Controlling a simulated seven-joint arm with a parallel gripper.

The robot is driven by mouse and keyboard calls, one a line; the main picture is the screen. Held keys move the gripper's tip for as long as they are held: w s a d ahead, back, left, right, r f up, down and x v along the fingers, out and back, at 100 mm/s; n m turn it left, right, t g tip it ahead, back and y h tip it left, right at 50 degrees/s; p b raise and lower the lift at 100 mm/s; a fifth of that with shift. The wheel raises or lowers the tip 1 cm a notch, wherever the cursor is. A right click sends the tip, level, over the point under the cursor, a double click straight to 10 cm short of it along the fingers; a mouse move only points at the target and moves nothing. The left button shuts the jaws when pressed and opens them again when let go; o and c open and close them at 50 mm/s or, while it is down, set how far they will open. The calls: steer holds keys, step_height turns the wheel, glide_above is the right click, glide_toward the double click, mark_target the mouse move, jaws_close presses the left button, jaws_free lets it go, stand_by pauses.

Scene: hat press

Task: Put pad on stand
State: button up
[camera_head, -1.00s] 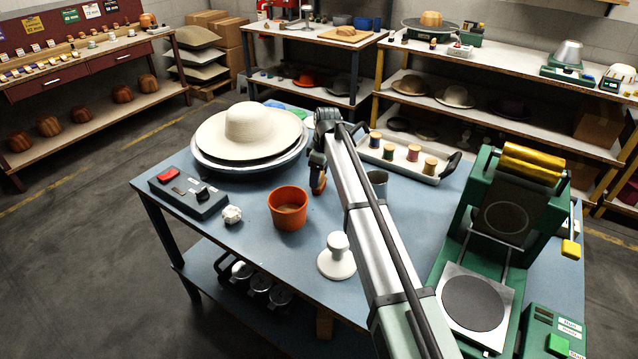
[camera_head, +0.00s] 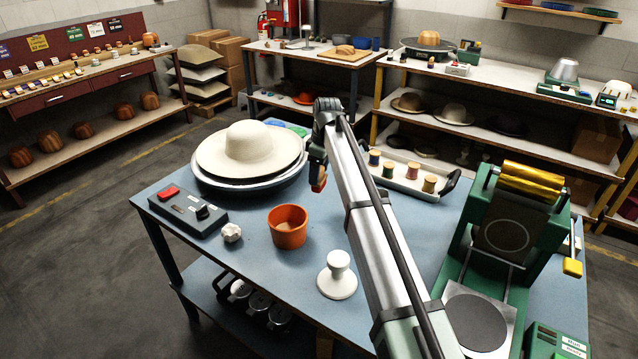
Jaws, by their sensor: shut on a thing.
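My gripper (camera_head: 318,176) hangs above the blue table, behind and right of an orange cup (camera_head: 288,228). It is shut on a small orange-brown thing (camera_head: 320,183), mostly hidden by the fingers; I cannot tell whether this is the pad. A white piece with a round knob on a flat disc base (camera_head: 338,279) stands upright on the table, right of the cup and left of my arm. I cannot tell for sure which thing is the stand. The cup is open at the top and its inside looks brown.
A cream hat (camera_head: 250,145) lies on a round tray at the back left. A switch box (camera_head: 188,210) and a white crumpled lump (camera_head: 232,232) are at left. A spool tray (camera_head: 412,186) is behind my arm. The green press (camera_head: 505,225) fills the right side.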

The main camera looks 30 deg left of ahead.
steer(key=r, duration=0.2)
steer(key=s+r, duration=0.1)
steer(key=r, duration=0.1)
steer(key=s+r, duration=0.1)
steer(key=r, duration=0.1)
steer(key=shift+r, duration=0.3)
steer(key=s+d+r, duration=0.6)
steer(key=s, duration=0.1)
steer(key=m, duration=0.7)
glide_above(339, 258)
steer(key=shift+f, duration=0.65)
steer(key=shift+t, duration=0.4)
steer(key=shift+a+f, duration=0.1)
steer(key=shift+f, duration=4.6)
steer(key=shift+f, duration=0.2)
steer(key=o, duration=1.1)
